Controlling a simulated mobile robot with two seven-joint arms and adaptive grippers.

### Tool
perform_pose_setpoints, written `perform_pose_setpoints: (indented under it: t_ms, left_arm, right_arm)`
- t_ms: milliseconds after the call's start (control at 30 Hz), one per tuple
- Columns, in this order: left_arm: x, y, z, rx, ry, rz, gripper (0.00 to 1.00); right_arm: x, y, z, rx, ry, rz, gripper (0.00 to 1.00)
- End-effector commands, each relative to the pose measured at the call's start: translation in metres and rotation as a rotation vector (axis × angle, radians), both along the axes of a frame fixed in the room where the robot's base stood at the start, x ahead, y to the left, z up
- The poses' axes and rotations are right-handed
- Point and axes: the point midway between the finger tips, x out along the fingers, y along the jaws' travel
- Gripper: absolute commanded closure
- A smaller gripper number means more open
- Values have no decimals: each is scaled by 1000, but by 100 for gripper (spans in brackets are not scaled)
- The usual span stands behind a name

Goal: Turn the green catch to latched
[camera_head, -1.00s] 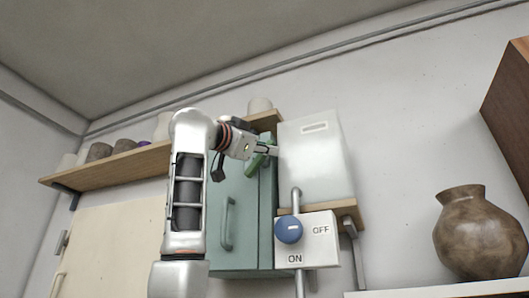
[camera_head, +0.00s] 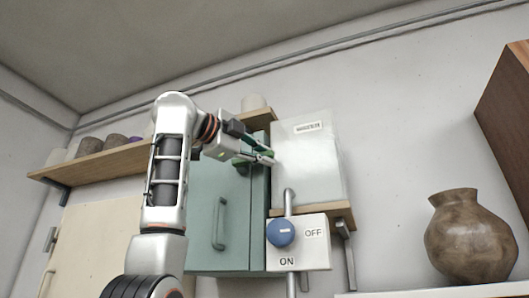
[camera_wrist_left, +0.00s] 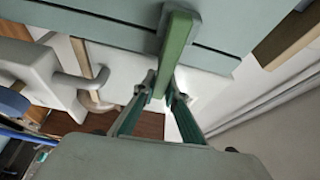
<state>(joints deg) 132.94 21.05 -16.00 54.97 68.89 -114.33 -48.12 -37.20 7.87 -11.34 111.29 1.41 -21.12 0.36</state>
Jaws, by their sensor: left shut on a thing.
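The green catch (camera_wrist_left: 176,42) is a bar mounted on the teal cabinet (camera_head: 222,205), high on its front. In the head view it is mostly hidden by my left gripper (camera_head: 268,158), and only bits of green show. In the left wrist view its free end lies between the two fingertips (camera_wrist_left: 161,88), which are shut on it. There the bar crosses a seam in the teal surface. The right gripper is not in view.
A white box (camera_head: 308,165) stands just right of the cabinet. Below it is a switch panel (camera_head: 315,242) with a blue knob (camera_head: 281,233), marked ON and OFF. A wooden shelf (camera_head: 95,165) with pots is at left, and a brown vase (camera_head: 470,240) at right.

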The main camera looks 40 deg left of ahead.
Motion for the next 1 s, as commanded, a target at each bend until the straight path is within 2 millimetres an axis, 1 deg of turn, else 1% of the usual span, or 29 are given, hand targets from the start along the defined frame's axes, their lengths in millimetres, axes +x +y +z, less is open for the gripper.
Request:
perform_pose_setpoints:
  t_ms: [233,700,733,800,1000]
  left_arm:
    - [0,-1,-2,65,19,-1,100]
    - [0,-1,-3,80,26,0,100]
    - [0,-1,-4,80,26,0,86]
    - [0,-1,-4,79,26,0,71]
    - [0,-1,-3,77,25,0,71]
  right_arm:
    - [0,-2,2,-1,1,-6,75]
    - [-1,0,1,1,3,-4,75]
    - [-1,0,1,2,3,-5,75]
    - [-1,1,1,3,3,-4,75]
    - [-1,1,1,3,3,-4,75]
